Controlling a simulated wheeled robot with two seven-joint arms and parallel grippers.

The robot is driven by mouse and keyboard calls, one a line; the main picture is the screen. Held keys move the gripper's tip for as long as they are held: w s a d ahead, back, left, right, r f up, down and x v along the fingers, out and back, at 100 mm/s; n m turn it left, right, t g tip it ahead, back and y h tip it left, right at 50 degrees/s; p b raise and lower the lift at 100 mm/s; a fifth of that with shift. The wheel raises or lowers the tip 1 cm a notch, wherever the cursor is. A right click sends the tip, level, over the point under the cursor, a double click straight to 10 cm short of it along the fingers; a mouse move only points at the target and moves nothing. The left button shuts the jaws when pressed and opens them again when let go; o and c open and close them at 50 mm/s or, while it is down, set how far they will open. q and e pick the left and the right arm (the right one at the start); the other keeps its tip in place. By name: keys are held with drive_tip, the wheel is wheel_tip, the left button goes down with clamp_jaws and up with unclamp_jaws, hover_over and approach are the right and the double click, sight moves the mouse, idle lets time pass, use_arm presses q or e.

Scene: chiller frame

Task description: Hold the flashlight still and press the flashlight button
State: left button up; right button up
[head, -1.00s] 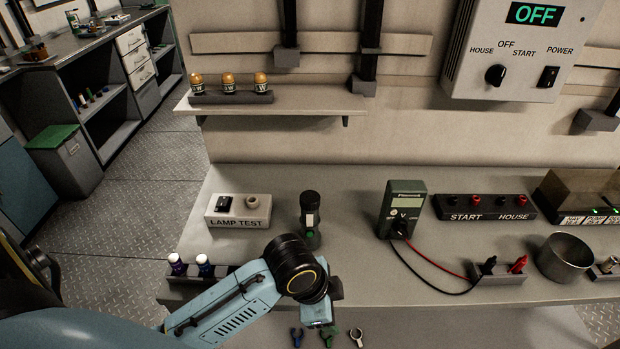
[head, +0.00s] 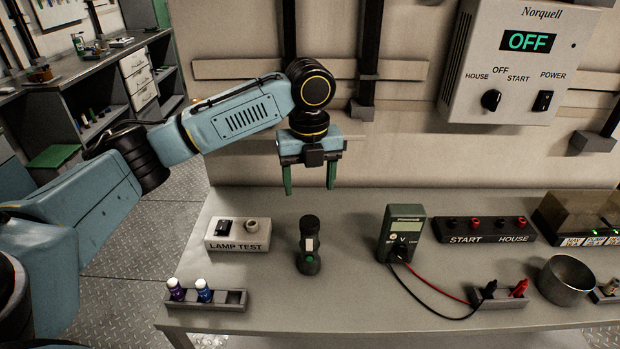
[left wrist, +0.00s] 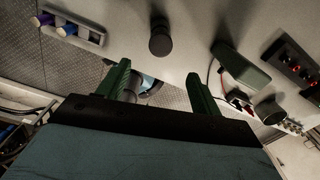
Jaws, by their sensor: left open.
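The dark flashlight (head: 309,243) stands upright on the grey bench. It has a pale label and a green button (head: 309,259) low on its front. My left gripper (head: 310,191) is open and empty, pointing down above and behind the flashlight, apart from it. In the left wrist view, the flashlight (left wrist: 159,38) shows beyond the gripper's two green fingers (left wrist: 158,82), with nothing between them. My right gripper is in neither view.
The lamp test box (head: 238,235) stands left of the flashlight, and the multimeter (head: 402,232) with its leads stands right. A rack (head: 235,300) with two small bottles is at the front left. A metal bowl (head: 565,280) sits at the right. The bench in front of the flashlight is clear.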

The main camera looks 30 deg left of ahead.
sight(310, 222)
use_arm(q)
wheel_tip(310, 222, down, 13)
drive_tip(key=shift+f, duration=0.1)
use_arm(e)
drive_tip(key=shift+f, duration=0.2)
use_arm(q)
drive_tip(key=c, duration=1.3)
idle(0.4)
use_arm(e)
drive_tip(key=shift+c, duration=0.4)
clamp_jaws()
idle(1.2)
